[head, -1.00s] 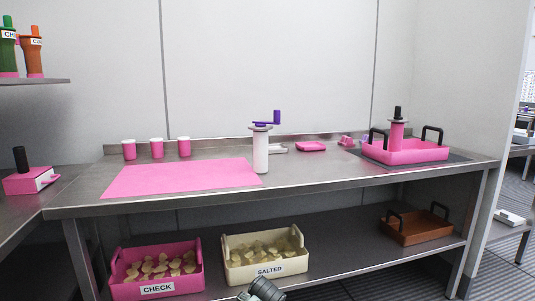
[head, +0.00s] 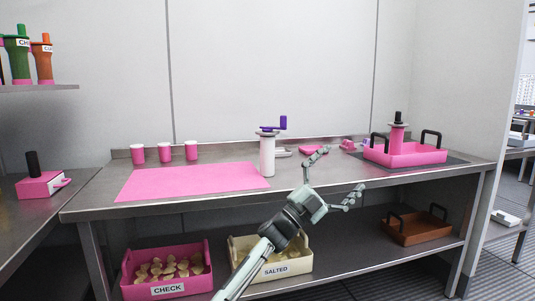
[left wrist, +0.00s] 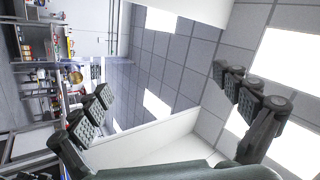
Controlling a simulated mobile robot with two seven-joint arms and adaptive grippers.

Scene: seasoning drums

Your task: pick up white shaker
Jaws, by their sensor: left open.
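The white shaker (head: 267,157) stands upright on the metal table, with a grey collar and a purple crank on top. It is at the right edge of the pink mat (head: 190,181). My left gripper (head: 338,172) is open and empty, in front of the table and to the right of the shaker, apart from it. In the left wrist view its two fingers are spread wide (left wrist: 165,100), with only ceiling, wall and distant shelving behind them. The shaker does not show in that view. My right gripper is not in view.
Several pink cups (head: 165,152) stand behind the mat. A pink tray (head: 405,155) with black handles holds a pink shaker (head: 397,134) at the right.

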